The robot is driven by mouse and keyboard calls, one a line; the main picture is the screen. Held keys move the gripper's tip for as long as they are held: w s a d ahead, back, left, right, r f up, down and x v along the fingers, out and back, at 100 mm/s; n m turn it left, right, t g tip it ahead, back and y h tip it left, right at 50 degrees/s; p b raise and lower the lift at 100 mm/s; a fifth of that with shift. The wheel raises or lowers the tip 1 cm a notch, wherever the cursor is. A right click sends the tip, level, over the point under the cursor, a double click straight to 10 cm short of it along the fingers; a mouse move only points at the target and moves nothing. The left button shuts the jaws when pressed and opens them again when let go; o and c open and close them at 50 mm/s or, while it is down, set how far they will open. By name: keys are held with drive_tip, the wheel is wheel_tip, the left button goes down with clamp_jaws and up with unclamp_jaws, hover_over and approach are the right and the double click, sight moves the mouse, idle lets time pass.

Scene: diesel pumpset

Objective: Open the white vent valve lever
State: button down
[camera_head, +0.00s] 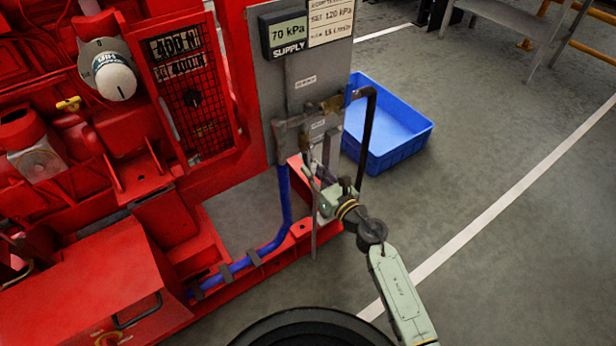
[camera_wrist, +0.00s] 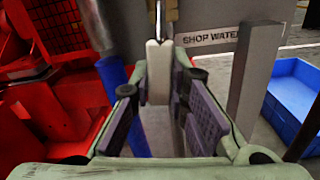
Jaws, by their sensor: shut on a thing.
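The white vent valve lever (camera_wrist: 158,72) hangs upright in the wrist view, below a brass-coloured fitting (camera_wrist: 166,10). My gripper (camera_wrist: 160,80) has its two dark-padded fingers on either side of the lever, shut on it near the tips. In the head view my gripper (camera_head: 322,188) is in front of the grey panel's pipework, low down near the red base frame. The lever is too small and too covered by my gripper to make out clearly there.
A grey panel (camera_head: 270,90) carries a "70 kPa" supply display (camera_head: 288,33). A dark bent pipe (camera_head: 368,135) stands right of my gripper, and a blue hose (camera_head: 285,200) runs left. A blue crate (camera_head: 405,142) sits behind. Open floor lies to the right.

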drive_tip(key=shift+w+d+n+b, duration=0.35)
drive_tip(key=shift+d+n+b, duration=0.15)
drive_tip(key=shift+n, duration=0.4)
drive_tip(key=c, duration=1.5)
unclamp_jaws()
drive_tip(key=v, duration=0.7)
drive_tip(key=shift+s+d, duration=0.15)
drive_tip(key=shift+s, duration=0.05)
